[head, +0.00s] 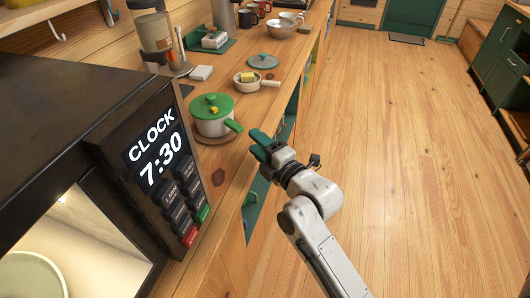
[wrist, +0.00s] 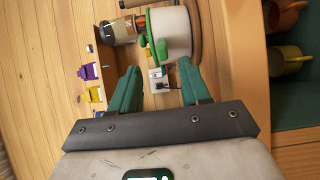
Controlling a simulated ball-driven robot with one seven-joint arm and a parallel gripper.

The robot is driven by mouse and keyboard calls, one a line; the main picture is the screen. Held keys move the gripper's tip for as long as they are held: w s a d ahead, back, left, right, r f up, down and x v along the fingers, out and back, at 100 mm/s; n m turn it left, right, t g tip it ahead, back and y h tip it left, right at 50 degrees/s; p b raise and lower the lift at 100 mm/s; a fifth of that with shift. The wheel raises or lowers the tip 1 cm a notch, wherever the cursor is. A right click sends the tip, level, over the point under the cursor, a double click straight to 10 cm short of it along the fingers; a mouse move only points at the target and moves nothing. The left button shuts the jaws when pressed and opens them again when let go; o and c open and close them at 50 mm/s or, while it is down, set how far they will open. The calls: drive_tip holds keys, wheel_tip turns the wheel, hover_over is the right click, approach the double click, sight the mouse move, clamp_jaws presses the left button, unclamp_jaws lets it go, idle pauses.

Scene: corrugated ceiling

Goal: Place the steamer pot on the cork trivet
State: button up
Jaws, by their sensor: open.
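The steamer pot (head: 214,126), white with a green lid and a green side handle, stands upright on the wooden counter. A round brown disc, which looks like the cork trivet (head: 212,140), shows under its base. In the wrist view the pot (wrist: 172,35) appears sideways at the top, with the brown disc's rim (wrist: 196,28) along its right side. My gripper (head: 259,145) is open and empty, apart from the pot, to its lower right near the counter's front edge. Its teal fingers (wrist: 160,80) spread below the pot in the wrist view.
A dark microwave (head: 60,115) with a clock panel stands left of the pot. Behind the pot are a small white pan (head: 246,88) with a yellow block, a teal-grey lid (head: 263,62), a bowl (head: 281,33) and mugs. The wooden floor (head: 390,150) right of the counter is clear.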

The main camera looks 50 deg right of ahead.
drive_tip(key=shift+v, duration=1.4)
